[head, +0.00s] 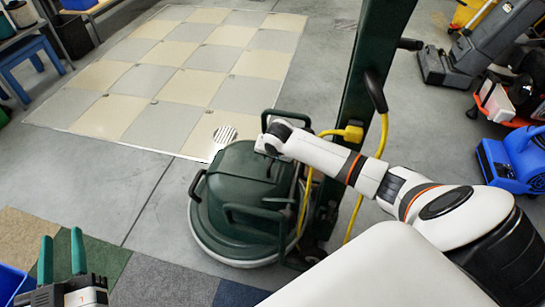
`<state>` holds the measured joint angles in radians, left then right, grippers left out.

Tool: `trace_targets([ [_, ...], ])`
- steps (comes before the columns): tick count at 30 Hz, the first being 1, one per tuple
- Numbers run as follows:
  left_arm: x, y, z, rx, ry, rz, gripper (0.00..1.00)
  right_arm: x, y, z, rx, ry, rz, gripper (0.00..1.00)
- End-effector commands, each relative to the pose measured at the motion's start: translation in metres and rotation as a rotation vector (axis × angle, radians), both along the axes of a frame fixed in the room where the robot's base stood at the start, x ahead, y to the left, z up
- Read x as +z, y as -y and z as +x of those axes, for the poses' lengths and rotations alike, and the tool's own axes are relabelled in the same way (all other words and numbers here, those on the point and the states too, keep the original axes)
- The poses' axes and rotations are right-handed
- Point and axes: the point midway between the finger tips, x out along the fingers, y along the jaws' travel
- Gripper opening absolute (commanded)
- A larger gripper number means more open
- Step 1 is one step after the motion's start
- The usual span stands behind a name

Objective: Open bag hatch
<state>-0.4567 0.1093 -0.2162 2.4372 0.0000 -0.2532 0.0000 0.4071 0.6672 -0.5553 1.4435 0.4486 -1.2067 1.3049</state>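A dark green floor machine (240,180) with a round base stands in the middle of the head view. It has several dark bar handles on its body. I cannot tell which part is the bag hatch. My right arm reaches in from the right, and its gripper (266,148) is at the top of the machine, close to the upper handle (289,116). Its fingers are not clear, so I cannot tell whether it touches or grips anything. My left gripper (62,250) is at the bottom left, green fingers apart and empty, away from the machine.
A green post (368,85) with a yellow cable (382,140) rises behind the machine. A checkered tile floor patch (180,75) lies beyond it. Carpet squares (155,275) lie in front. A blue blower (520,160) and grey cleaning machine (480,50) stand at right.

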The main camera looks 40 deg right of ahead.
Motion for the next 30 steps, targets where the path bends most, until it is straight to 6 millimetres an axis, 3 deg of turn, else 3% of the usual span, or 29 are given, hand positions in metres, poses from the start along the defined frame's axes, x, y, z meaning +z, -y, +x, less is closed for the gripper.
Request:
trace_targets([
  [6, 0.014, 0.002, -0.002, -0.005, 0.095, -0.026, 0.36, -0.008, 0.002, 0.004, -0.001, 0.000, 0.000, 0.34],
  [16, 0.017, 0.002, -0.003, -0.007, 0.110, -0.029, 0.36, -0.009, 0.002, 0.004, 0.000, 0.001, 0.000, 0.34],
  [22, 0.017, 0.002, -0.003, -0.007, 0.109, -0.029, 0.36, -0.009, 0.002, 0.004, 0.000, 0.001, -0.001, 0.02],
  [30, 0.017, 0.002, -0.003, -0.006, 0.108, -0.029, 0.36, -0.009, 0.002, 0.004, 0.000, 0.000, 0.000, 0.00],
])
